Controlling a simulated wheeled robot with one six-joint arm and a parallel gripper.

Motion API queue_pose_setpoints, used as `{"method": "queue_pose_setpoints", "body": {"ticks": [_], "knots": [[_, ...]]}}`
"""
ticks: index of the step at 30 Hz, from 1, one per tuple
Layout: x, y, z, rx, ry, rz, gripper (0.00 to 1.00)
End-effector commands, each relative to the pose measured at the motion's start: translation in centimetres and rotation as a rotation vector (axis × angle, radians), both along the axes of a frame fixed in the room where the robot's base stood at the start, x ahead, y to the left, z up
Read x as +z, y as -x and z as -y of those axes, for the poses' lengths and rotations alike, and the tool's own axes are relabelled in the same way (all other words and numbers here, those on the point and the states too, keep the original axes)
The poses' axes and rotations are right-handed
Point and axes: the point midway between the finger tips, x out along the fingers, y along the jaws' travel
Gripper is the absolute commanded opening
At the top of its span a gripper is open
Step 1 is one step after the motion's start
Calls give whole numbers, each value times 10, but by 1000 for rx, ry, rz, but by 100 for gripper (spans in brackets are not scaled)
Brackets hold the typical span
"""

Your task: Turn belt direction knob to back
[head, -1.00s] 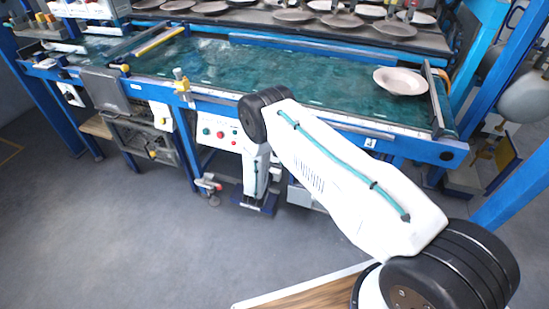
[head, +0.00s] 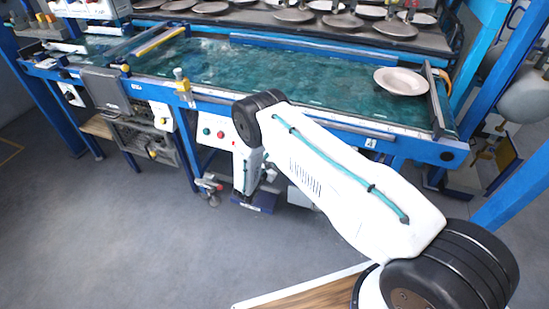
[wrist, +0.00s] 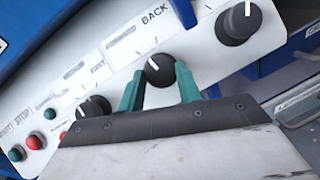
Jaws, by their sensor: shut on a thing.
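The belt direction knob (wrist: 160,70) is a round black knob with a white pointer line on the white control panel, in the middle of the wrist view. Its pointer line points up and slightly left in the picture. The word BACK is printed above it on the panel. My gripper (wrist: 160,84) has its two green fingers on either side of this knob, closed on it. In the head view the control panel (head: 216,131) is partly covered by my arm, and the knob and fingertips are hidden.
In the wrist view another black knob (wrist: 238,23) lies at the upper right and one (wrist: 94,108) at lower left. Green and red buttons (wrist: 34,141) sit further left. In the head view a plate (head: 401,81) lies on the green belt (head: 300,75).

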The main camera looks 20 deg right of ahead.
Motion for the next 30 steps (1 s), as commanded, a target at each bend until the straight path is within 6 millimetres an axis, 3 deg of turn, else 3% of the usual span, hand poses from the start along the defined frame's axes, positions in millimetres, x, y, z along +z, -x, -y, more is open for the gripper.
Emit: {"method": "queue_pose_setpoints", "body": {"ticks": [15, 30], "knots": [[4, -5, -4, -234, -329, 239, 12], [5, -7, -4, -352, -491, 357, 12]]}}
